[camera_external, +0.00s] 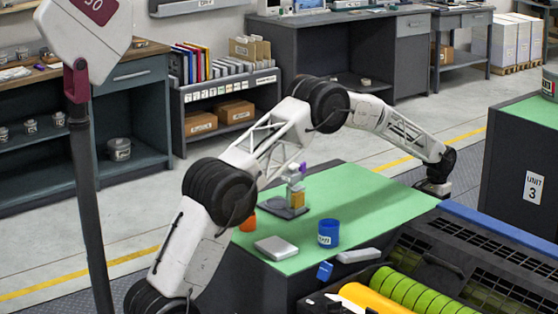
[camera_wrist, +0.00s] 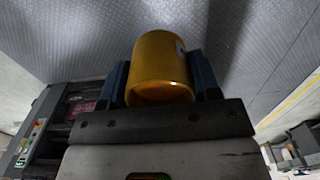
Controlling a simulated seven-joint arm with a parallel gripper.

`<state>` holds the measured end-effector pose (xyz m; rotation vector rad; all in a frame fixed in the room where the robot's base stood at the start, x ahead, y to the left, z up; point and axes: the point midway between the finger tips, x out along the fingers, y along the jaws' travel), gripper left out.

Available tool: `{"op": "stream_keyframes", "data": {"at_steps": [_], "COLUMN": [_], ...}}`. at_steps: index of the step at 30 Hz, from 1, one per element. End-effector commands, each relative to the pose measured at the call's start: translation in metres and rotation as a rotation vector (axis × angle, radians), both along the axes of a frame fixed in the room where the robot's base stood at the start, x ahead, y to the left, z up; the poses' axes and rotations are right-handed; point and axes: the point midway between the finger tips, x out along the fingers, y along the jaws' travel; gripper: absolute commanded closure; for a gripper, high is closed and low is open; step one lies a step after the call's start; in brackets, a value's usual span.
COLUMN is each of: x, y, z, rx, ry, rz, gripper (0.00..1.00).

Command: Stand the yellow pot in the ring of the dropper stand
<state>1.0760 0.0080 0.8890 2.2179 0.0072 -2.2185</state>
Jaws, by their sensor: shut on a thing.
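In the wrist view my gripper (camera_wrist: 162,80) is shut on the yellow pot (camera_wrist: 160,60), with a blue finger on each side. The pot has a pale label on its right side. In the external view the end of my arm is at the far right end of the green table; the fingers and the pot are hidden there. What looks like the dropper stand (camera_external: 296,185) is on the table, with a dark base, a purple part on top and an amber part low down. I cannot make out its ring. The pot is well apart from it.
On the green mat (camera_external: 365,205) are a blue pot (camera_external: 328,234), a grey flat box (camera_external: 276,248) and an orange pot (camera_external: 248,222), partly hidden by my arm. Yellow and green rollers (camera_external: 405,290) are at the front right. The mat's right part is clear.

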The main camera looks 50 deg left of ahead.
Motion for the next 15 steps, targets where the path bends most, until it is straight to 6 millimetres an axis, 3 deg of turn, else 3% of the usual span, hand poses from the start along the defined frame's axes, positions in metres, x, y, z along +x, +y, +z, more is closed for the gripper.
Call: {"op": "stream_keyframes", "data": {"at_steps": [8, 15], "x": [-0.004, -0.028], "y": [0.042, 0.089], "z": [0.041, 0.092], "rx": [0.0, 0.0], "ry": [-0.004, -0.004], "rz": [0.034, 0.065], "gripper": [0.86, 0.86]}}
